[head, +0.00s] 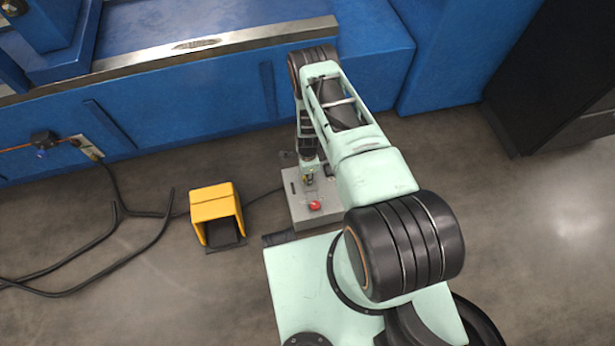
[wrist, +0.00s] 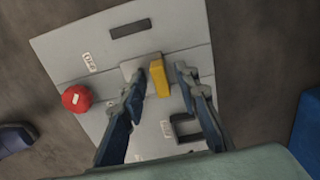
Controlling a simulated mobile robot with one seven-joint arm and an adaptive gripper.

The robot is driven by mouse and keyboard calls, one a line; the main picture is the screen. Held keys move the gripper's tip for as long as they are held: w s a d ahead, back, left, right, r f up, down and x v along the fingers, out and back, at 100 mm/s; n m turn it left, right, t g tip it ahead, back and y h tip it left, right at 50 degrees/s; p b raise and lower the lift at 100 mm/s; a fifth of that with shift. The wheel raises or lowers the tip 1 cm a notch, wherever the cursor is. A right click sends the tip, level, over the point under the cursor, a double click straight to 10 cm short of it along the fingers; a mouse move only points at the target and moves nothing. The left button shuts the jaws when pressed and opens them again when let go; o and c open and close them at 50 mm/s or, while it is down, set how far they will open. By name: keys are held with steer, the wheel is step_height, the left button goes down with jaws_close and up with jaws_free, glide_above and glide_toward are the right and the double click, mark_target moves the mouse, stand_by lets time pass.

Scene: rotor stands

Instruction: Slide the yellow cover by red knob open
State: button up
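A grey box (head: 299,213) stands on the floor, and its top face (wrist: 195,30) fills much of the wrist view. A round red knob (wrist: 76,98) is at the left of that face; it also shows in the head view (head: 315,205). A small yellow piece (wrist: 159,78), apparently the cover's grip, stands on a pale plate to the right of the knob. My gripper (wrist: 159,71) is open over the box, with one finger on each side of the yellow piece and small gaps visible. In the head view my gripper (head: 308,179) partly hides the yellow piece.
A larger yellow open-fronted housing (head: 213,205) stands on the floor left of the box. Black cables (head: 120,212) lie further left. A blue machine base (head: 180,120) rises behind. The box face also has a dark slot (wrist: 130,28) and a dark square frame (wrist: 186,127).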

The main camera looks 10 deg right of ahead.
jaws_close()
stand_by(0.4)
steer(key=shift+w+f+b, duration=0.2)
steer(key=shift+w+b, duration=0.1)
steer(key=shift+b, duration=0.05)
steer(key=w+b, duration=0.4)
steer(key=w, duration=0.1)
steer(key=shift+b, duration=0.3)
steer(key=shift+w+r, duration=0.2)
steer(key=shift+w, duration=0.45)
